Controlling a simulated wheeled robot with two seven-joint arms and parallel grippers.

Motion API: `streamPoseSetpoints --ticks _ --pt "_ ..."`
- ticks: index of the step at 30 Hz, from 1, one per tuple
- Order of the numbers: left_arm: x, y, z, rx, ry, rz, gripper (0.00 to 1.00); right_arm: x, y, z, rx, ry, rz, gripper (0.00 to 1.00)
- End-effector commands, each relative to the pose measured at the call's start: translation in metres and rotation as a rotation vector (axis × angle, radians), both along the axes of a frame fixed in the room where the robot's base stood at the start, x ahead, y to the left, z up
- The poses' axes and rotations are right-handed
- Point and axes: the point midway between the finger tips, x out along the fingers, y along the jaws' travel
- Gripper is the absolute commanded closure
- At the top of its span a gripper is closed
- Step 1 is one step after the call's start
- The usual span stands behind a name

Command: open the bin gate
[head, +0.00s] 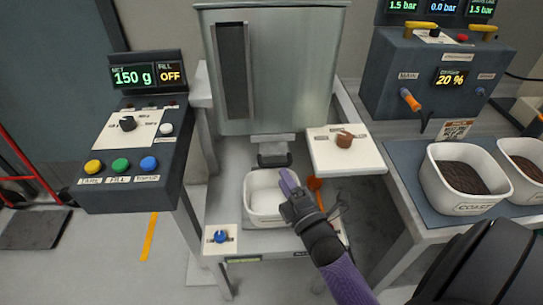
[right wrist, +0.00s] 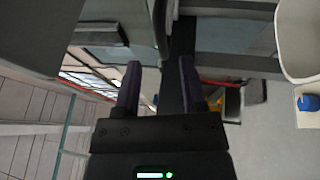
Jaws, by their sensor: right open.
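The metal bin (head: 285,75) stands at the centre back of the head view. Its dark spout (head: 273,158) is above a white container (head: 262,212). A brown knob (head: 344,140) sits on a white labelled panel (head: 365,155) at the spout's right; its labels are too small to read. My right gripper (head: 289,182) is open and empty, over the container's right side, below and left of the brown knob and apart from it. In the right wrist view its two fingers (right wrist: 160,66) are spread with nothing between them. My left gripper is not in view.
A control box (head: 135,150) at left reads 150 g and fill OFF. A blue knob (head: 221,237) is at the stand's front left. An orange-handled tool (head: 315,184) is beside my gripper. A dark box (head: 430,75) reading 20 % and a container labelled COAST (head: 437,185) are at right.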

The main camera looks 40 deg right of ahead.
Motion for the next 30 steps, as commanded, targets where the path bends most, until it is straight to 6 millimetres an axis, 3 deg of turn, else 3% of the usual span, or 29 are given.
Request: streamPoseSetpoints --ticks 3,9,20,22,28,30 --pt "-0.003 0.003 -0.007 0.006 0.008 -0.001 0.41 0.029 -0.004 0.002 0.000 -0.002 0.001 0.47" --pt "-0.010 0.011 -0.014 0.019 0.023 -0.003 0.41 0.061 -0.009 0.007 0.004 0.001 0.001 0.47" --pt "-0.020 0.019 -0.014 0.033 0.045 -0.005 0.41 0.070 -0.011 0.009 0.006 0.005 0.000 0.47" --pt "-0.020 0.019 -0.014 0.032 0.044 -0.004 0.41 0.070 -0.010 0.009 0.006 0.005 0.000 0.56" --pt "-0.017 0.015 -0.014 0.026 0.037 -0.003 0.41 0.070 -0.010 0.010 0.006 0.003 0.001 0.98" --pt "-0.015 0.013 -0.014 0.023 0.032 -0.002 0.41 0.070 -0.010 0.010 0.005 0.002 0.001 1.00"
